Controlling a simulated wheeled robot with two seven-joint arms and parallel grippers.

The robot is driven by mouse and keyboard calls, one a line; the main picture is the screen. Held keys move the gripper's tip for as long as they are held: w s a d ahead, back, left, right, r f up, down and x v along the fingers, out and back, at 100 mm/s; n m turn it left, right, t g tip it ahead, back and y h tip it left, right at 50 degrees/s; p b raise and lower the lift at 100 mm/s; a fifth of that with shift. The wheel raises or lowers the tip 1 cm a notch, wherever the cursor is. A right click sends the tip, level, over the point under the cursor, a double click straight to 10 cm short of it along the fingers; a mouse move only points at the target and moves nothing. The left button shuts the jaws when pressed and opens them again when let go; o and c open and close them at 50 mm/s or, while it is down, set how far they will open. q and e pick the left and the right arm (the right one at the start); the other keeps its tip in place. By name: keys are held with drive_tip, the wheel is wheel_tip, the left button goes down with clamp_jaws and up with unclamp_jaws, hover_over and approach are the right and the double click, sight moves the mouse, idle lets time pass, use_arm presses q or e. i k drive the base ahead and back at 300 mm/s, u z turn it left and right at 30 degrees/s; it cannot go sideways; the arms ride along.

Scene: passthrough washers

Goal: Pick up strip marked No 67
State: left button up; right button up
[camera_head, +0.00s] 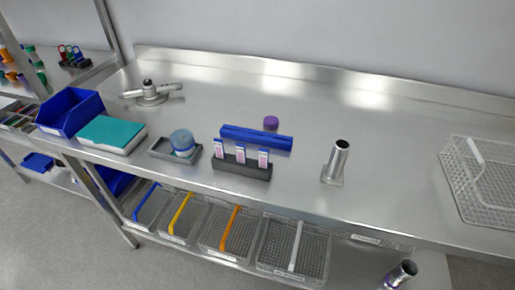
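Three upright strips stand in a dark holder (240,171) near the front edge of the steel table. They are the left strip (219,148), the middle strip (240,153) and the right strip (263,158). Neither of my grippers is in view.
A blue rack (258,137) stands just behind the strips, with a purple-topped item (271,123) behind it. A round blue container (182,142) is to the left and a metal tube (336,160) to the right. The table's back right is clear.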

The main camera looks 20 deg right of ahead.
sight(263, 153)
drive_tip(key=k, duration=1.3)
drive_tip(key=u, duration=0.7)
drive_tip(key=i, duration=1.45)
drive_tip(key=z, duration=0.7)
